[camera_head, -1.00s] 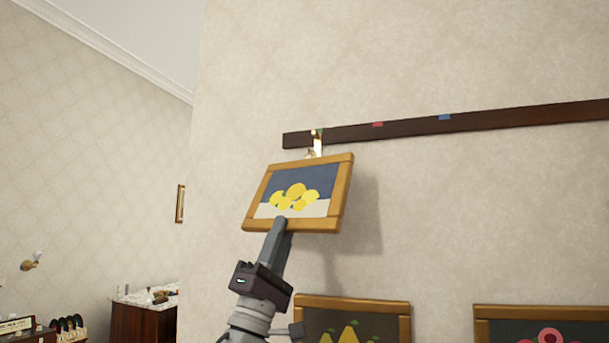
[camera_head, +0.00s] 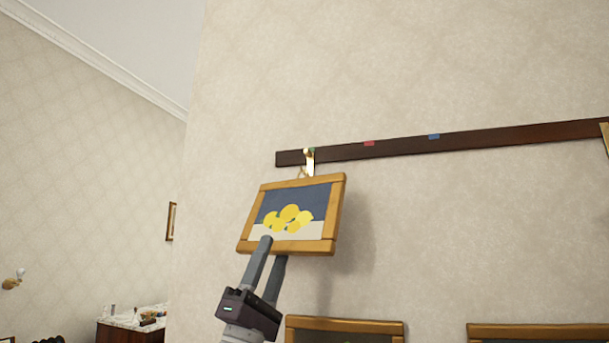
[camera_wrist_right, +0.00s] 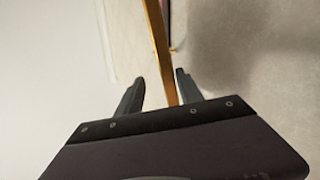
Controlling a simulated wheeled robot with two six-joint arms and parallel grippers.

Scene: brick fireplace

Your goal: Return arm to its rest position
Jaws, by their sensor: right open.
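My right gripper (camera_head: 272,248) is open just below and in front of a wood-framed lemon picture (camera_head: 318,245). In the right wrist view, the two fingers (camera_wrist_right: 160,82) stand apart on either side of the frame's thin wooden edge (camera_wrist_right: 159,45). I cannot tell whether a finger touches the frame. My left gripper is not in view.
Two more framed pictures show their top edges below, one in the middle (camera_head: 345,325) and one at right (camera_head: 540,331). The rail bears red and blue marks. A marble-topped cabinet (camera_head: 130,332) stands far left.

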